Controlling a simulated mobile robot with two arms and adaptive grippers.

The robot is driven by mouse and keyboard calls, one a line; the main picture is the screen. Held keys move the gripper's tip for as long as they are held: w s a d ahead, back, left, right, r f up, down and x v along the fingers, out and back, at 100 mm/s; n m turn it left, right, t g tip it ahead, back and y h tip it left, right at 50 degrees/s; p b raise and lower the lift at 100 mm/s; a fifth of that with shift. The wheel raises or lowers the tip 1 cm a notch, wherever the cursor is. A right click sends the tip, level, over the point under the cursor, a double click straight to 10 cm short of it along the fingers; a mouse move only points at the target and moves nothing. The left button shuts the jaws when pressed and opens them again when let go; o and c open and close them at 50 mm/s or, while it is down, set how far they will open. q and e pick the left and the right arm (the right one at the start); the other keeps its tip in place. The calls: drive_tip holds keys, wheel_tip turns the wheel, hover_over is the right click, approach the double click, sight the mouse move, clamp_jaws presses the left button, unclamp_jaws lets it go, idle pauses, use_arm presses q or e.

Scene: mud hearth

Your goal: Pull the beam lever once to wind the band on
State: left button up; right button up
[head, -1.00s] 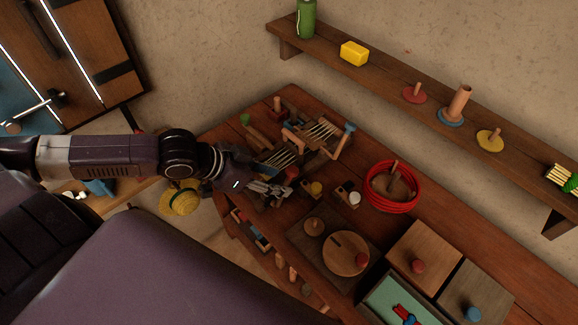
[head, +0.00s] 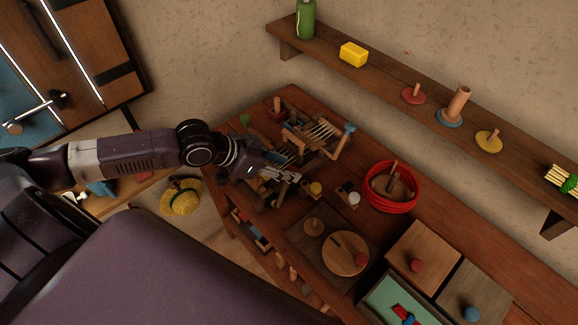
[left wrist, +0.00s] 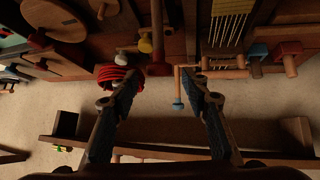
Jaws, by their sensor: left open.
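The small band loom (head: 318,132) stands at the back left of the workbench, with pale threads across its wooden frame. A light wooden arm with a blue knob (head: 349,127) sticks out at its right; the blue knob also shows in the left wrist view (left wrist: 178,104). A dark bar with a red end (left wrist: 159,69) shows between my fingertips in the left wrist view; I cannot tell whether it is the beam lever. My left gripper (head: 296,178) is open over the loom's front side, and its fingers (left wrist: 160,77) hold nothing. My right gripper is not in view.
A yellow knob (head: 315,188) and a white knob (head: 353,198) stand just right of my gripper. The red coil (head: 391,187), a round wooden disc (head: 346,254) and lidded boxes (head: 424,250) lie farther right. A wall shelf (head: 400,84) runs behind the bench.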

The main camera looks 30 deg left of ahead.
use_arm(q)
drive_tip(key=shift+x, duration=1)
drive_tip(key=shift+c, duration=0.2)
clamp_jaws()
